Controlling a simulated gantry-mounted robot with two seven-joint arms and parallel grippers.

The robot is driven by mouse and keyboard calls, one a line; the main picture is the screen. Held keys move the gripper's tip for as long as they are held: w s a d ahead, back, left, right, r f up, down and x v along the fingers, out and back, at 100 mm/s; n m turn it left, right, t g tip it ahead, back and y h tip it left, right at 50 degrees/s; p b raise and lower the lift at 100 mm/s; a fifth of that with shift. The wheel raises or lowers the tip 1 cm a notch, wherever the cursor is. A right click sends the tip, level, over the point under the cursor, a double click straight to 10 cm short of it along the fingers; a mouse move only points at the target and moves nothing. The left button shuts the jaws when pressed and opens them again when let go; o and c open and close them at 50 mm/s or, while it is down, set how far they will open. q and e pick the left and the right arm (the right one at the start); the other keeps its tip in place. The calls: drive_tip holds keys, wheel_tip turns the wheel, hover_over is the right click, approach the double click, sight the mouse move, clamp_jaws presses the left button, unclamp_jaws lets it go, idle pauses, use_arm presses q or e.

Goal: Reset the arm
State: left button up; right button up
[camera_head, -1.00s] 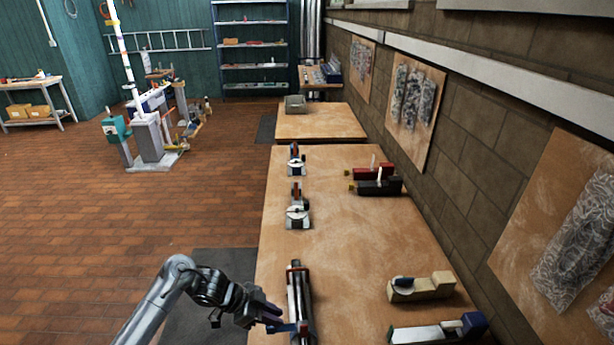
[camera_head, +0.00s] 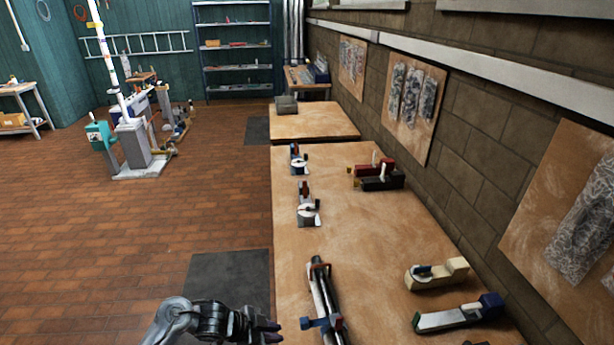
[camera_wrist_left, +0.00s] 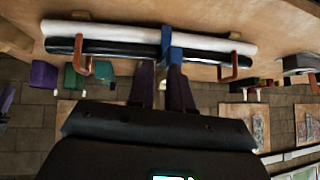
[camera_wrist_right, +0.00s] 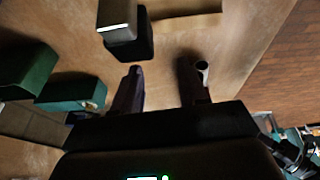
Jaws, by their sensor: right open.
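My left gripper (camera_head: 276,332) is at the bottom of the head view, left of the fixture with long bars (camera_head: 325,290) on the bench. Its fingers (camera_wrist_left: 161,85) are a little apart in the left wrist view, with a narrow gap between them. Beyond them lie a white bar and a black bar with a blue clamp (camera_wrist_left: 170,45) across them. The fingertips look close to the clamp there, but the head view shows them apart from it. My right gripper (camera_wrist_right: 166,80) is open and empty in the right wrist view, above the bench.
The wooden bench (camera_head: 365,235) carries a cream block tool (camera_head: 437,273), a green and blue tool (camera_head: 459,313), small clamps (camera_head: 307,205) and a red and black pair (camera_head: 377,175). A brick wall bounds the right. The floor on the left is open, with a dark mat (camera_head: 228,280).

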use_arm(q)
drive_tip(key=s+d+f+n+t+y, duration=0.1)
drive_tip(key=s+f+n+t+y, duration=0.25)
drive_tip(key=s, duration=0.35)
drive_tip(key=s+a+r+n+g+y, duration=0.15)
drive_tip(key=s+a+n, duration=0.45)
drive_tip(key=s, duration=0.6)
drive_tip(key=s+a+r+n+g+y, duration=0.1)
drive_tip(key=s+a+r+n+y, duration=0.2)
drive_tip(key=s+a, duration=0.7)
drive_tip(key=s+r+p, duration=0.1)
drive_tip(key=r+p, duration=0.9)
drive_tip(key=p, duration=0.1)
drive_tip(key=s+d+r+n+p, duration=0.1)
drive_tip(key=s+r+p, duration=0.1)
drive_tip(key=r+p, duration=0.8)
drive_tip(key=shift+s+d+r+g+p, duration=0.2)
drive_tip(key=shift+d+r+g+p, duration=0.15)
drive_tip(key=shift+r, duration=0.35)
use_arm(e)
wheel_tip(320, 180, up, 22)
drive_tip(key=a, duration=0.1)
drive_tip(key=shift+f, duration=0.2)
drive_tip(key=shift+a, duration=0.1)
